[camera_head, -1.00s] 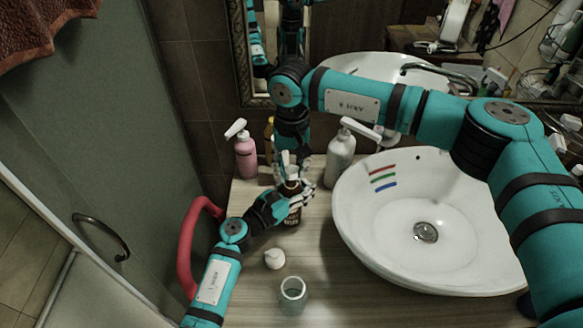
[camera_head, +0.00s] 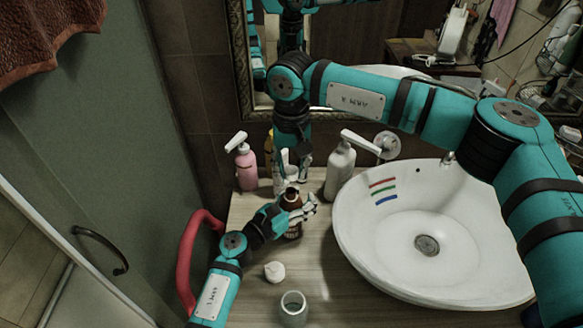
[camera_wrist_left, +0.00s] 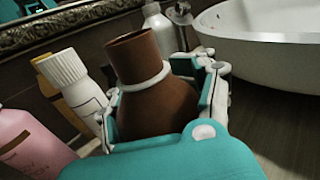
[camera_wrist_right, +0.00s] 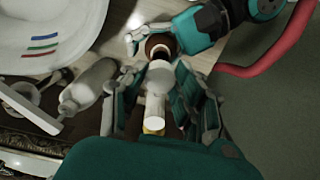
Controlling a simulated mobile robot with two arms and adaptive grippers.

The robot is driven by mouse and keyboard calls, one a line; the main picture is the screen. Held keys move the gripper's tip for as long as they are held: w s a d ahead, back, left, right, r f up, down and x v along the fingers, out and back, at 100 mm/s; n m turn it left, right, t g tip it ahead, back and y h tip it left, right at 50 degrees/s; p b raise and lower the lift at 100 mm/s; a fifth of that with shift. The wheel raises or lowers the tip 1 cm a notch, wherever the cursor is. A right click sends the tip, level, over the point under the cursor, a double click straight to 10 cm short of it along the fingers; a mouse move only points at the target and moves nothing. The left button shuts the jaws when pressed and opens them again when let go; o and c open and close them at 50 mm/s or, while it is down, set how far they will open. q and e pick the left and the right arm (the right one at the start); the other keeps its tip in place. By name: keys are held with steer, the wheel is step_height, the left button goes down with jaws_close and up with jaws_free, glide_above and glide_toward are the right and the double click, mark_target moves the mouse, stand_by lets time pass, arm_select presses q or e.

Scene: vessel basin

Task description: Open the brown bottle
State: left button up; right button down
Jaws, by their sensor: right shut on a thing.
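The brown bottle (camera_head: 293,225) stands on the counter behind the small glass. In the left wrist view the bottle (camera_wrist_left: 150,95) shows a bare, open neck with a pale ring around it. My left gripper (camera_head: 300,212) is around its body, shut on it, with fingers on both sides. My right gripper (camera_head: 290,172) points down just above and behind the bottle's mouth. In the right wrist view a white cap (camera_wrist_right: 160,76) sits between its fingers, apart from the brown mouth (camera_wrist_right: 160,48). The exact finger contact is partly hidden.
A pink pump bottle (camera_head: 246,168) and a grey-white pump bottle (camera_head: 340,170) stand either side. The basin (camera_head: 350,235) is at right. A small white object (camera_head: 274,271) and a glass (camera_head: 293,308) are in front. A red rail (camera_head: 186,262) edges the left.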

arm_select(q)
steer(key=o, duration=0.6)
steer(key=shift+r, duration=0.15)
